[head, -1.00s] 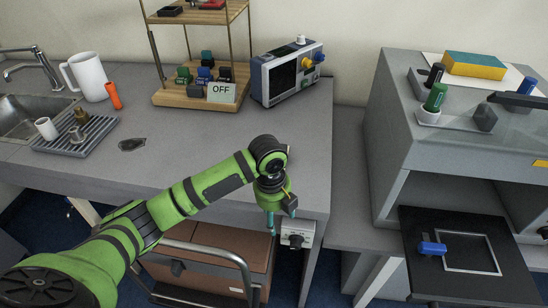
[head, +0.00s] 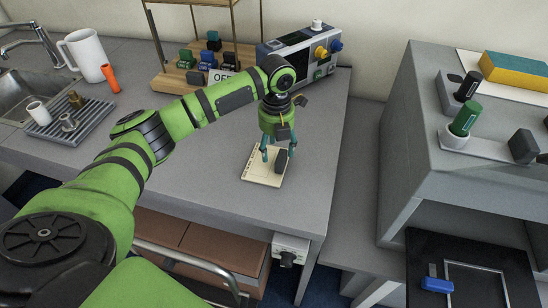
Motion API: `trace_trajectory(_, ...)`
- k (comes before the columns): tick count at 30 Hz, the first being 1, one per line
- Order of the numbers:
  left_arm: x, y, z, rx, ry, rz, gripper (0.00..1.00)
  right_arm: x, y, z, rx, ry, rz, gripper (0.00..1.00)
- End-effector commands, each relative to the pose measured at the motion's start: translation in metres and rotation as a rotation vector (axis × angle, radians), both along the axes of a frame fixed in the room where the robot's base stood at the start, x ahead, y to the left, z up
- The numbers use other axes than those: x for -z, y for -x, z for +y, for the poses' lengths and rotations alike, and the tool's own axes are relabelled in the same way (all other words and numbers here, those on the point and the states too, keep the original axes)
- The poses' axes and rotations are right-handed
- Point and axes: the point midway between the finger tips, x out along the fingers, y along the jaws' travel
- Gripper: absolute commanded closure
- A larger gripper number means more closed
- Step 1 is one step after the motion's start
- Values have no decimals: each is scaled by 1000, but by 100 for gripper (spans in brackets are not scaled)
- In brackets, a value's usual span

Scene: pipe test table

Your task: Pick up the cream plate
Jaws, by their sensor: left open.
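The cream plate (head: 259,169) is a small, flat, pale square lying on the grey bench top, close to its right front part. A dark upright block (head: 281,161) shows at the plate's right side; I cannot tell if it is fixed to the plate. My left gripper (head: 278,153) points down over the plate, with its two teal fingers apart. The dark block shows between the fingers or just behind them, and I cannot tell if they touch it. My right gripper is out of view.
A wooden rack with an OFF card (head: 222,76) and a boxy instrument (head: 297,60) stand behind my left arm. A grey cabinet (head: 420,140) stands right. The bench around the plate is mostly clear.

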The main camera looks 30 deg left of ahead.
Motion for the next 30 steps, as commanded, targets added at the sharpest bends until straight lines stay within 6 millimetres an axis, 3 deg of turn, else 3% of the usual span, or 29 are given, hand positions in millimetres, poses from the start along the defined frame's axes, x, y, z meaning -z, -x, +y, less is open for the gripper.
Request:
trace_trajectory(3,14,0,-5,0,0,4,37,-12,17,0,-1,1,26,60)
trace_trajectory(7,35,-1,-6,0,0,2,37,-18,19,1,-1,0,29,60)
trace_trajectory(17,47,-1,-6,1,-1,-2,37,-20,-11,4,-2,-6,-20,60)
trace_trajectory(18,47,-1,-6,1,-1,-2,41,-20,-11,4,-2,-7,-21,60)
trace_trajectory(22,47,-1,-6,1,-1,-2,93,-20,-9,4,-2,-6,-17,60)
trace_trajectory(23,47,-1,-6,1,-1,-2,100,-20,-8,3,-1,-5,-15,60)
trace_trajectory(30,46,-2,-6,0,-1,-3,100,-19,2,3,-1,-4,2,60)
